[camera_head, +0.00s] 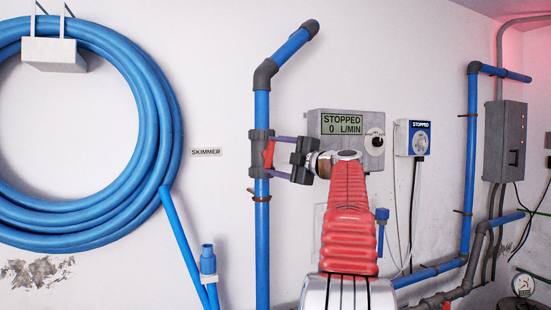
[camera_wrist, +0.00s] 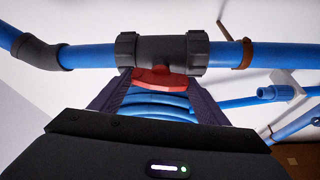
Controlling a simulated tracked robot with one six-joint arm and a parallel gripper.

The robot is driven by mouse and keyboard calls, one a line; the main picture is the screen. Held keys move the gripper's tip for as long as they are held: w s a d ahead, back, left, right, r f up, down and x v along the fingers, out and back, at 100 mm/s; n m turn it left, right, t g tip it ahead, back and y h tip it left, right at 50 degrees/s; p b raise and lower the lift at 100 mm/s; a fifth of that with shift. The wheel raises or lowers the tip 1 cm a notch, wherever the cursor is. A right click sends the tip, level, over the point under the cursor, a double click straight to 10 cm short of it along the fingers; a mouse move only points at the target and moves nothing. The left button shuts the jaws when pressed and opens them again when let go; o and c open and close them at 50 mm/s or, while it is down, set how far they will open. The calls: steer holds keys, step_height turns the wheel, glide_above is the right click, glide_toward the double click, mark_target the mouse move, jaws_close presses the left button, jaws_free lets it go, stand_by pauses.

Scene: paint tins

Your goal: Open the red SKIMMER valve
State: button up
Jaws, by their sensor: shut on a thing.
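The red valve handle (camera_head: 269,153) is on a dark grey valve body (camera_head: 258,152) in the vertical blue pipe, right of the SKIMMER label (camera_head: 206,152). The handle looks roughly in line with the pipe, slightly tilted; its exact angle is hard to tell. My gripper (camera_head: 275,157) reaches it from the right, one finger above and one below, and is shut on it. In the wrist view the red handle (camera_wrist: 160,79) sits between the dark fingers of my gripper (camera_wrist: 158,84), in front of the valve body (camera_wrist: 165,50).
A grey flow display (camera_head: 345,124) reads STOPPED, 0 L/MIN. A blue and white timer box (camera_head: 411,137) also reads STOPPED. A coiled blue hose (camera_head: 150,60) hangs at left. A grey electrical box (camera_head: 505,140) and more pipes are at right. Bare wall lies around the label.

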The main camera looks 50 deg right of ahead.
steer(key=shift+f+n+g+y, duration=0.25)
steer(key=shift+n+g, duration=0.25)
steer(key=shift+n, duration=0.6)
steer(key=o, duration=0.8)
steer(key=shift+o, duration=1.2)
steer(key=shift+r, duration=0.2)
steer(key=s+a, duration=0.2)
steer(key=s, duration=1.1)
steer(key=shift+s, duration=0.35)
